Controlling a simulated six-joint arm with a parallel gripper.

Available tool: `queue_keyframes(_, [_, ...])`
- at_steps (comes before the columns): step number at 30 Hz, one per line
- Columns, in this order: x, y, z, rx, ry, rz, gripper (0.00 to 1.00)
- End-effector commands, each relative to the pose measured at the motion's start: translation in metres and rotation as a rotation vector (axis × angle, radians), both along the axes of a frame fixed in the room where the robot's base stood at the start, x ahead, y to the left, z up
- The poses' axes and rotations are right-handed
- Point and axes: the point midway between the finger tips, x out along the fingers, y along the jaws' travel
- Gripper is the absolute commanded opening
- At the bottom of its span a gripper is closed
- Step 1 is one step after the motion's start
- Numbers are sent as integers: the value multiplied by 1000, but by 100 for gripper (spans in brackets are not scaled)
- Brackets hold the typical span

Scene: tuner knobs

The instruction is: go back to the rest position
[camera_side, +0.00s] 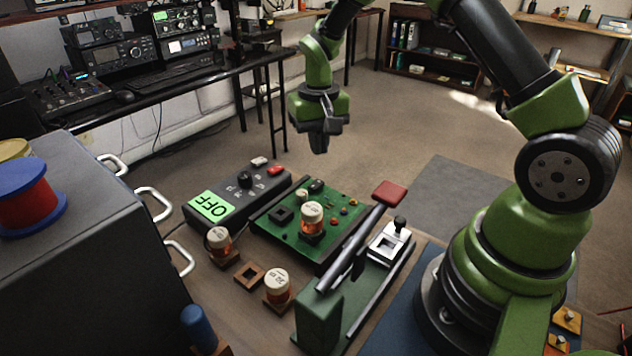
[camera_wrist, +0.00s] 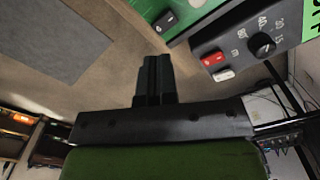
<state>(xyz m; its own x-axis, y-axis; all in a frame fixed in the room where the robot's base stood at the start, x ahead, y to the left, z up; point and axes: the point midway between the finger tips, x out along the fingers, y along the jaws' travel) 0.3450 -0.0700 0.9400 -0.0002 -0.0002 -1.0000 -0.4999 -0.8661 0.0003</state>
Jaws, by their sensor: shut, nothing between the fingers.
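My gripper (camera_side: 319,143) is shut and empty. It hangs in the air above and behind the far edge of the workbench, pointing down, touching nothing. In the wrist view its closed fingers (camera_wrist: 155,78) show in the middle, with floor behind them. The black tuner box (camera_side: 238,193) with a knob (camera_side: 245,180) and a green display reading OFF (camera_side: 210,206) stands on the bench, below and left of the gripper. In the wrist view the box's knob (camera_wrist: 263,45) and its red and white switches (camera_wrist: 214,60) are at the upper right.
A green circuit board (camera_side: 332,240) carries an orange tube with a white cap (camera_side: 312,217). Two similar tubes (camera_side: 219,243) (camera_side: 277,287) stand nearer. A lever press (camera_side: 345,275) with a red handle pad (camera_side: 389,193) stands at the right. A dark drawer cabinet (camera_side: 85,250) is at the left.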

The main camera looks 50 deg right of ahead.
Motion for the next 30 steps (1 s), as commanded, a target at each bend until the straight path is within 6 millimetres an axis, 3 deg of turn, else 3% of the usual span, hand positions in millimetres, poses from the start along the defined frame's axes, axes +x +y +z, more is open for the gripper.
queue_keyframes(4, [0, 1, 3, 0, -6, 1, 0])
queue_keyframes(7, [-2, 5, 20, 1, -34, 5, 0])
queue_keyframes(13, [-24, 28, 93, 11, -162, 31, 0])
queue_keyframes(21, [-90, 62, 172, 45, -360, 79, 0])
queue_keyframes(25, [-128, 76, 192, 68, -455, 105, 0])
queue_keyframes(30, [-172, 89, 202, 97, -563, 138, 0])
